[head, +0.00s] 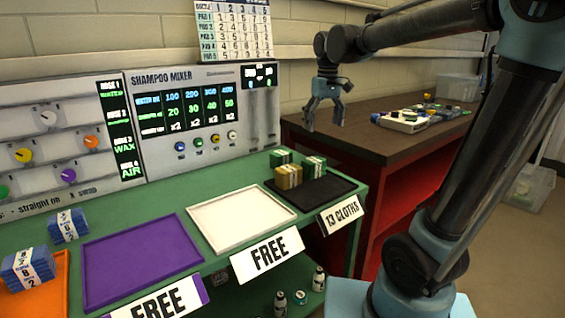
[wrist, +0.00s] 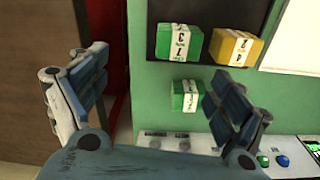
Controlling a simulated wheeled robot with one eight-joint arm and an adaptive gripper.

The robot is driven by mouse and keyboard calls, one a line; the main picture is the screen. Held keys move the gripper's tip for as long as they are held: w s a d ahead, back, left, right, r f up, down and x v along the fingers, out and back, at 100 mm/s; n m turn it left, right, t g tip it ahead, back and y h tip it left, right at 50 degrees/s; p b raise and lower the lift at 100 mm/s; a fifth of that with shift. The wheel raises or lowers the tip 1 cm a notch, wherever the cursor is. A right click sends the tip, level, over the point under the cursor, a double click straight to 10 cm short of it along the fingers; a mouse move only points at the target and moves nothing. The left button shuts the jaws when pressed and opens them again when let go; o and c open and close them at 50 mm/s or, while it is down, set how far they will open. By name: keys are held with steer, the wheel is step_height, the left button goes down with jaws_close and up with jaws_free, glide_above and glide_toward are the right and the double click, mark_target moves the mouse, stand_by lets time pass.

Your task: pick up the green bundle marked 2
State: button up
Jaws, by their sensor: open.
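Two green bundles with white bands and a yellow one are on the right of the bench in the head view. One green bundle (head: 280,157) lies on the green bench top just behind the black tray; it also shows in the wrist view (wrist: 186,95), its band too small to read surely. The other green bundle (head: 314,166), with 3 and 7 on its band in the wrist view (wrist: 179,42), sits in the black tray (head: 334,188). The yellow bundle (head: 288,176) sits beside it. My gripper (head: 325,120) is open and empty, above and apart from the bundles.
A white tray (head: 242,219) and a purple tray (head: 143,258) are empty. Blue bundles (head: 28,266) lie at the left by an orange tray (head: 52,300). The shampoo mixer (head: 200,115) stands close behind the bundles. A brown table (head: 375,150) is at the right.

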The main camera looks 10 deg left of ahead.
steer(key=w+a+r+n, duration=0.2)
steer(key=a+n, duration=0.1)
steer(key=a, duration=1.1)
glide_toward(282, 152)
steer(key=f, duration=0.6)
steer(key=shift+s+f, duration=0.25)
steer(key=shift+s, duration=0.1)
steer(key=shift+w+a+f, duration=0.1)
steer(key=shift+w+f, duration=0.05)
steer(key=shift+f, duration=1.2)
steer(key=shift+w+f, duration=0.15)
steer(key=shift+f, duration=1.2)
steer(key=shift+c, duration=0.6)
steer(key=c, duration=1.1)
